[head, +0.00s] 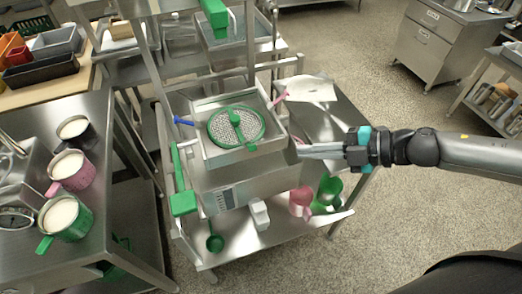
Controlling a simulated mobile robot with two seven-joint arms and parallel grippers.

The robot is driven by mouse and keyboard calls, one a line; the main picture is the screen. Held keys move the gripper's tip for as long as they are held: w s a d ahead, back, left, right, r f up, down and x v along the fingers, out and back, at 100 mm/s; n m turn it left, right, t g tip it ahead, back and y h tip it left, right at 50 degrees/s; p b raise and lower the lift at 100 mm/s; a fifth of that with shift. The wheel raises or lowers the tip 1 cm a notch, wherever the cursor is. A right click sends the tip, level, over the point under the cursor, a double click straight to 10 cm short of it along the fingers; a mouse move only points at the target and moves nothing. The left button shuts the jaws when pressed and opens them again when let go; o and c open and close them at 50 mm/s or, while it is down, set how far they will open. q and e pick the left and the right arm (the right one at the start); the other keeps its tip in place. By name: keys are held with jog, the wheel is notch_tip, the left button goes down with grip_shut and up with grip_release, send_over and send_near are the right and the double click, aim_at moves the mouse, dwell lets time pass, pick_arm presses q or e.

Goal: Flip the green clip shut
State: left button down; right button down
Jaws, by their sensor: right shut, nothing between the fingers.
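The mill's square steel top (205,150) holds a round perforated plate with a green ring (212,128). A green knob stands at the plate's middle, and a green arm runs from it towards the near rim. A small green piece, which looks like the green clip (251,147), sits at that near rim; I cannot tell its exact pose. A blue clip (183,121) sticks out at the left and a pink clip (280,98) at the right. My right gripper (301,151) is shut and empty, just right of the mill's near right corner. My left gripper is out of view.
A green-ended lever (183,203) stands at the mill's left. Pink (300,202) and green (331,190) vessels stand on the lower shelf. Filled jugs (66,218) stand on the left table. A white sheet (312,88) lies behind right. Open floor lies at the right.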

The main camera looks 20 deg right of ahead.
jog(key=shift+w+a+f, duration=0.1)
jog(key=shift+w, duration=0.05)
jog(key=b, duration=0.2)
send_near(250, 149)
jog(key=x, duration=0.6)
dwell(0.8)
dwell(0.3)
jog(key=w+f, duration=0.1)
jog(key=w, duration=0.1)
jog(key=w+f, duration=0.1)
jog(key=f, duration=0.1)
jog(key=shift+w+a+b, duration=0.1)
jog(key=shift+w+b, duration=0.3)
